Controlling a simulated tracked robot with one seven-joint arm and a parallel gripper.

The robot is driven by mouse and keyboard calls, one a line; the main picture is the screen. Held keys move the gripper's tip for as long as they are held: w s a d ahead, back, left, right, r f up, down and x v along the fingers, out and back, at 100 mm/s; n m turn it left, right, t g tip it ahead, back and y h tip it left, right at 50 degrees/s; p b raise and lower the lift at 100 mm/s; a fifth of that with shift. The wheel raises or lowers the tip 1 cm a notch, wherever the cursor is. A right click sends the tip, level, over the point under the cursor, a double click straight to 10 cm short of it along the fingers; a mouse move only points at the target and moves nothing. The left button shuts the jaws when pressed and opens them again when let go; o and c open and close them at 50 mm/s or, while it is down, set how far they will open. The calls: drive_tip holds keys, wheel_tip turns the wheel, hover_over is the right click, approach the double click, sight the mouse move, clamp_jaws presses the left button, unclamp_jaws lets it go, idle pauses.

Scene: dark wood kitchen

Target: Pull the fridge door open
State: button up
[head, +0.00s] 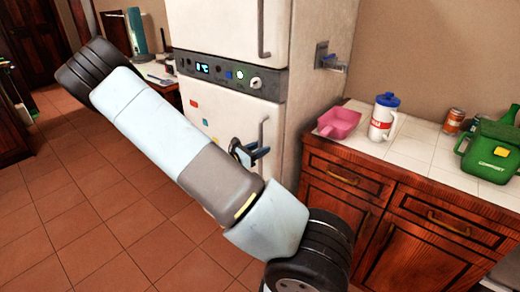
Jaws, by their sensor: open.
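The white fridge (324,60) stands at the centre back, with a dark control panel between its two doors. The upper door (215,22) and the lower door (225,112) both look shut. Each has a vertical handle near its right edge. My gripper (258,152) is open at the lower door's handle (262,130), around its lower part. I cannot tell whether the fingers touch it or whether the bar lies between them. My arm crosses in front and hides much of the lower door.
To the right, a tiled counter (412,150) over wooden drawers holds a pink scoop (339,123), a white jug with a blue lid (383,117), a can (453,121) and a green bin (491,152). Tiled floor (110,220) is clear at left.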

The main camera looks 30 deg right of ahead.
drive_tip(key=shift+d, duration=0.25)
drive_tip(key=shift+c, duration=0.3)
clamp_jaws()
